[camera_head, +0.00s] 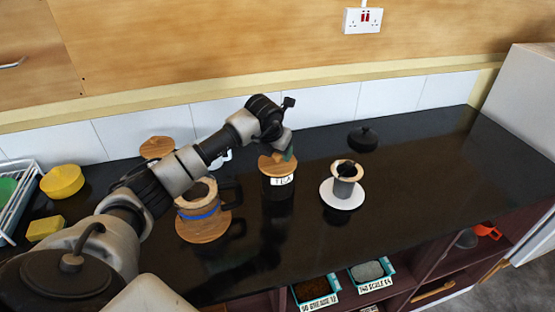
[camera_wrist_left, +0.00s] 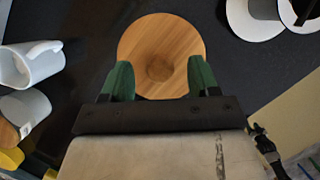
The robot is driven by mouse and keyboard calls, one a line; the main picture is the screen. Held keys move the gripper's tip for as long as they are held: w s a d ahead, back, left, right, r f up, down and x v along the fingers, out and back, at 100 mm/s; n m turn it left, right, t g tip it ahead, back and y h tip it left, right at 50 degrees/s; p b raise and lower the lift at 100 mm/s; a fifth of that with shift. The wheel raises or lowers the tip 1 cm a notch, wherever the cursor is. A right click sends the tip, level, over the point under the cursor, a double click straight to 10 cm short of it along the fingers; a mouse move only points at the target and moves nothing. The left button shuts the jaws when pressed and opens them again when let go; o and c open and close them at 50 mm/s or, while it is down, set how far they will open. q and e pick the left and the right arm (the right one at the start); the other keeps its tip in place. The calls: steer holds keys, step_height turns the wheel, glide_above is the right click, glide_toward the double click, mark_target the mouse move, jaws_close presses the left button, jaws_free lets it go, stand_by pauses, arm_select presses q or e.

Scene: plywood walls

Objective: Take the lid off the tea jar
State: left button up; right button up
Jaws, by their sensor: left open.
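The tea jar (camera_head: 280,181) stands upright on the black counter, dark with a white TEA label. Its round wooden lid (camera_head: 266,164) is on top. In the left wrist view the lid (camera_wrist_left: 160,32) shows from above, with a small round knob (camera_wrist_left: 159,69). My left gripper (camera_head: 288,154) is at the lid, over its right part in the head view. In the wrist view its green fingers (camera_wrist_left: 161,80) are apart, one on each side of the knob, with gaps between. Whether the fingers touch the lid I cannot tell. My right gripper is not in view.
A glass press with a blue band (camera_head: 198,210) stands left of the jar on a wooden board (camera_head: 203,231). To the right are a grey cup-like holder (camera_head: 343,187) on a white saucer (camera_head: 327,198) and a black lid (camera_head: 363,139). The right counter is clear.

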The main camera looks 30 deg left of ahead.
arm_select(q)
steer(key=shift+c, duration=0.2)
steer(key=c, duration=1)
steer(key=shift+r, duration=0.1)
